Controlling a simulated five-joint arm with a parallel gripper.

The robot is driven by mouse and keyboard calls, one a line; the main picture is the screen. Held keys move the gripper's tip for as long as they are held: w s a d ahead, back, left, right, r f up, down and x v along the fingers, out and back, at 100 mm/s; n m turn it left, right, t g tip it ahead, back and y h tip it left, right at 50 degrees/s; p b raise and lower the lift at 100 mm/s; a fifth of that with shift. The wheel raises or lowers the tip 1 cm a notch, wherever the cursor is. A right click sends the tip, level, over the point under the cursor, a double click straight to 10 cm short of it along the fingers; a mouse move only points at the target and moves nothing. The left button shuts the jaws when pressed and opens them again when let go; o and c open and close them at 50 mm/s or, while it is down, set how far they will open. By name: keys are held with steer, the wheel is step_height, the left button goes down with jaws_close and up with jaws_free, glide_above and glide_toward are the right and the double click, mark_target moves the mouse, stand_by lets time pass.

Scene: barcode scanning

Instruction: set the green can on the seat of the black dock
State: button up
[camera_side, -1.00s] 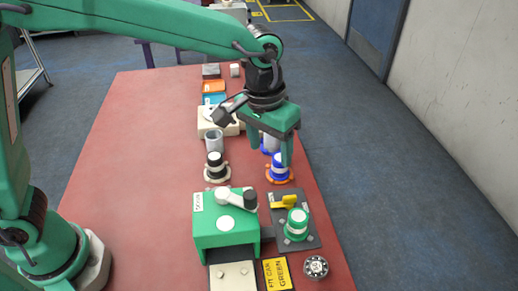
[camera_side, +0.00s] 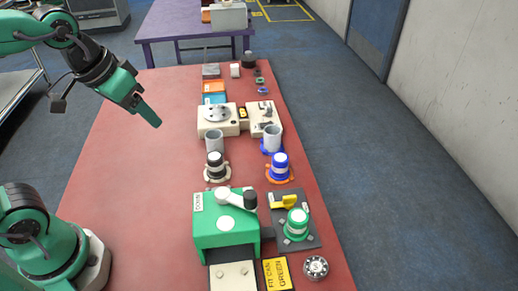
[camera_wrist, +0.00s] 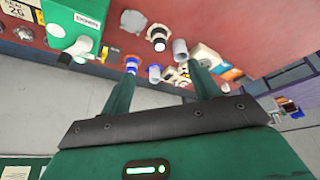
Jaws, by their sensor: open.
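The green can (camera_side: 297,222) has a white band and stands upright on the dark dock plate (camera_side: 311,239), beside a yellow lever (camera_side: 284,202). Whether it is fully down on the seat I cannot tell, because its base is small in the picture. My gripper (camera_side: 155,122) is high over the left part of the red table, well away from the can. In the wrist view my gripper (camera_wrist: 163,70) has its two fingers spread, with nothing held between them. I cannot make out the green can clearly in the wrist view.
A green box with a lever (camera_side: 225,242) stands left of the dock. A yellow card (camera_side: 276,274) and a round dial (camera_side: 316,267) are in front. A blue-and-white can (camera_side: 279,167) and a black-and-white can (camera_side: 215,164) stand behind. The table's left side (camera_side: 140,200) is clear.

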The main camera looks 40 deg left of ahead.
steer(key=shift+t+y, duration=0.3)
steer(key=shift+t, duration=0.1)
steer(key=s+a, duration=0.1)
steer(key=s, duration=0.1)
steer(key=s+a+f, duration=0.1)
steer(key=s+a, duration=0.1)
steer(key=shift+f, duration=0.2)
